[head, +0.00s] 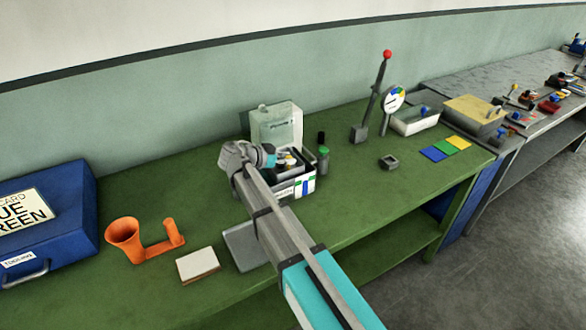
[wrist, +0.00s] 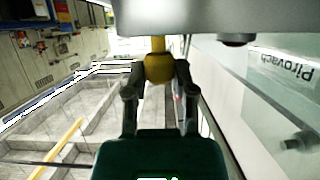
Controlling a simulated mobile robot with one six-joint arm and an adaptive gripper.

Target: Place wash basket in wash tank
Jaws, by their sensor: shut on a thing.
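My gripper (wrist: 160,70) is shut on a small yellow knob (wrist: 158,66) in the wrist view. The knob sits on a thin yellow stem that runs up to a pale grey body (wrist: 205,18) at the top edge. I cannot tell whether this is the wash basket. In the head view, a pale box with an open lid (head: 277,122) stands on the green bench, perhaps the wash tank. My arm's end is over or just in front of it, and my fingers are hidden there. The wrist view shows grey compartments (wrist: 50,125) at left and a pale lettered panel (wrist: 285,75) at right.
On the green bench (head: 345,215), a blue case (head: 60,225), an orange holder (head: 125,240) and a pale block (head: 198,265) lie at left. A green-bodied bottle (head: 323,158), a red-knobbed lever (head: 378,85) and coloured squares (head: 445,149) are at right. The right front is clear.

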